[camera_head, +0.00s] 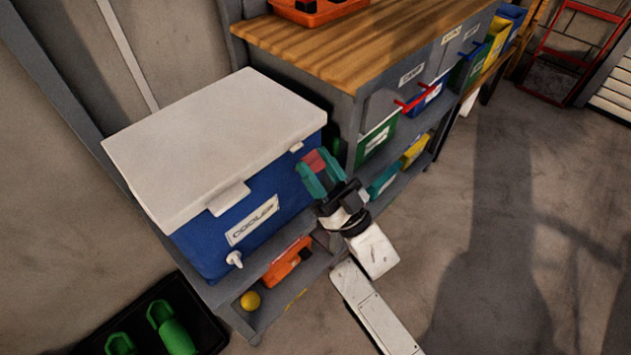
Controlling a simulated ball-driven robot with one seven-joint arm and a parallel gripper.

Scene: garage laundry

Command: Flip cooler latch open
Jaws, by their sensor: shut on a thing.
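The cooler is a blue box (275,195) with a white lid (215,140), which is down. A white latch (230,198) hangs over the front edge of the lid, above the COOLER label (252,221). A second small white piece (296,147) sits under the lid edge farther right; I cannot tell if it is a latch. My gripper (317,165) is by the cooler's right front corner, apart from the front latch. Its teal jaws are shut on a small reddish thing (316,161), which I cannot identify. Contact with the cooler is unclear.
The cooler stands on a grey shelf with an orange case (287,261) and yellow ball (250,301) below. A wood-topped workbench (365,45) with bins adjoins at right. A black tray (190,305) lies at lower left.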

